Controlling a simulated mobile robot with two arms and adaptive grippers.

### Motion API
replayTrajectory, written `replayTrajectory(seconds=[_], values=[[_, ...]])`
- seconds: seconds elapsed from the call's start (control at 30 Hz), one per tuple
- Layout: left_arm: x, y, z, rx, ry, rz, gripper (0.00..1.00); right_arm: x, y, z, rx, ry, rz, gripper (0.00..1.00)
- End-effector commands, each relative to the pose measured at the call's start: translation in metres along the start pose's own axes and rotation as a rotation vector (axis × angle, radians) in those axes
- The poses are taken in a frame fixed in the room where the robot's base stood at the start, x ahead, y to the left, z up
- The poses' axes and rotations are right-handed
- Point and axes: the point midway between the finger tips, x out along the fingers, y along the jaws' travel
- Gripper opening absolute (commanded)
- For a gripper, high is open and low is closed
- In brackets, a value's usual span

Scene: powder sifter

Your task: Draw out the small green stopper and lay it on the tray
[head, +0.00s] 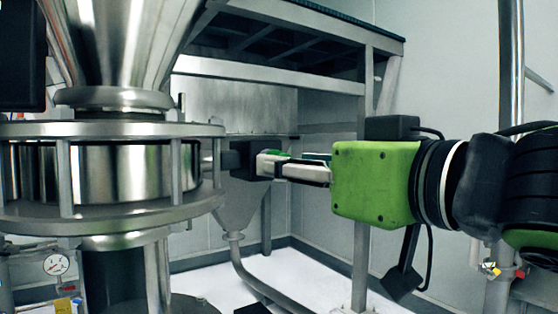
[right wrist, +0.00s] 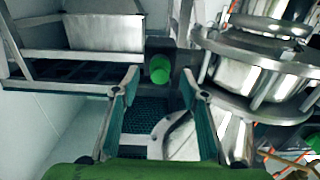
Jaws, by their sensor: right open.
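The small green stopper (right wrist: 160,68) shows as a bright green round end in the right wrist view, against a dark block (right wrist: 158,47). My right gripper (right wrist: 160,80) is open, with its teal-lined fingers on either side of the stopper in that view. I cannot tell whether either finger touches it. In the head view my right gripper (head: 275,163) reaches in from the right, its tips close to the black block (head: 243,158) on the sifter's side. The fingers mostly hide the stopper there. My left gripper is out of view. I cannot make out the tray.
The steel sifter (head: 110,172) with its clamped rings and cone fills the left of the head view. A steel frame with a dark platform (head: 290,15) stands behind. A pressure gauge (head: 56,264) is at lower left. A vertical pipe (head: 510,60) stands behind my arm.

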Motion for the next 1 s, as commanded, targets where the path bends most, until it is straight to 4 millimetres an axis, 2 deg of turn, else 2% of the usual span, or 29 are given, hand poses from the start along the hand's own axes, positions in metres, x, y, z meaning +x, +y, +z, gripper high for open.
replayTrajectory(seconds=[0.1,0.3,1.0], values=[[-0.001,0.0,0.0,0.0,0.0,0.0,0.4,0.011,-0.001,0.0,0.0,-0.001,-0.002,0.4],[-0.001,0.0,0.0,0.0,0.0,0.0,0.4,0.02,0.0,0.0,0.0,-0.001,-0.001,0.4],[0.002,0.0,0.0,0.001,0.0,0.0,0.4,0.02,0.0,0.0,-0.001,0.001,0.0,0.4]])
